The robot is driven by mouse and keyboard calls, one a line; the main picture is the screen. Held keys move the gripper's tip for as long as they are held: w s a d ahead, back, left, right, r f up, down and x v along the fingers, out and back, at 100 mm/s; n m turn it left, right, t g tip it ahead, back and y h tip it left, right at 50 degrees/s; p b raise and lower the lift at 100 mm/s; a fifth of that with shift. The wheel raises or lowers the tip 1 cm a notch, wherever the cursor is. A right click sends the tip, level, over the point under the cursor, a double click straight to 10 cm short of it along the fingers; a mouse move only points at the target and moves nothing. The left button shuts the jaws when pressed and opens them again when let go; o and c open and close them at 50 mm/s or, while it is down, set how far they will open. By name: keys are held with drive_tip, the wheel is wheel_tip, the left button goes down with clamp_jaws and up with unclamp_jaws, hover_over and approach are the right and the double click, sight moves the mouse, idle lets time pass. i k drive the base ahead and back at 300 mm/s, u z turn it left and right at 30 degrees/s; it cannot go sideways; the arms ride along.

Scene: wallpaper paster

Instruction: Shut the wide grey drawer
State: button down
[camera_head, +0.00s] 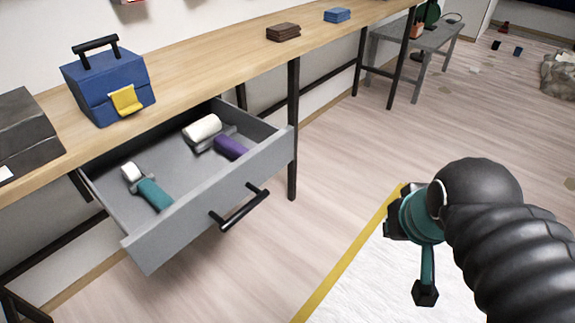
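The wide grey drawer (222,203) hangs under the wooden workbench and stands pulled far out. A black bar handle (240,208) is on its front. Inside lie a white roller (203,128) with a purple handle (231,147), and a teal-handled tool (154,194) with a white head. My gripper (408,255) is at the right of the picture, to the right of the drawer and well apart from the handle.
The workbench top (190,80) carries a blue toolbox (108,88), a dark grey box (25,130), a brown block (283,32) and a blue block (337,15). A bench leg (292,130) stands beside the drawer. A yellow-edged white mat (350,290) lies below my gripper. Floor between is clear.

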sight(206, 186)
drive_tip(key=z, duration=0.05)
drive_tip(key=k, duration=1.1)
drive_tip(key=u, duration=1.05)
drive_tip(key=i, duration=0.5)
drive_tip(key=u, duration=0.1)
